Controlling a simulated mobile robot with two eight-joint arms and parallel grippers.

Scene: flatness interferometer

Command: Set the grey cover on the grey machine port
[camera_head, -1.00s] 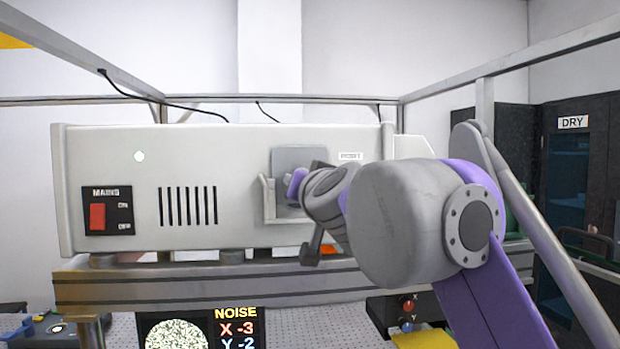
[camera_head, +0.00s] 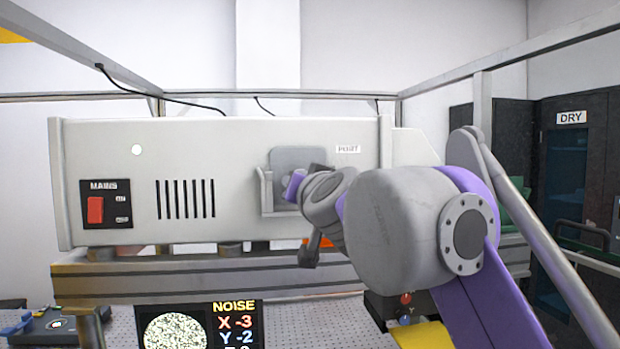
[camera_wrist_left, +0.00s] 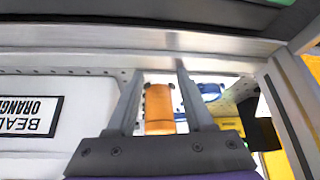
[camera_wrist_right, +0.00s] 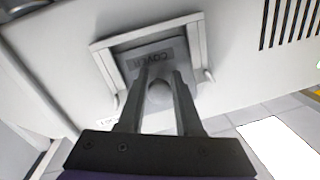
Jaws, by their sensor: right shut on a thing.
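The grey cover (camera_head: 300,158) is a flat plate at the machine's front face. Its label and round knob show in the right wrist view (camera_wrist_right: 150,62). The grey port (camera_head: 266,196) has a raised three-sided frame, also in the right wrist view (camera_wrist_right: 121,41). The cover lies between the frame's side rails, its top edge above them in the head view. I cannot tell if it touches the bottom rail. My right gripper (camera_wrist_right: 160,86) is shut on the cover's knob. My left gripper (camera_wrist_left: 158,80) is open; an orange cylinder (camera_wrist_left: 159,110) shows between its fingers, apparently ungripped.
The white machine (camera_head: 250,135) stands on a grey beam inside a metal frame. A red mains switch (camera_head: 96,210) is on its left. A noise screen (camera_head: 200,325) is below. Near my left gripper are a blue cylinder (camera_wrist_left: 210,88) and a metal rail (camera_wrist_left: 90,50).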

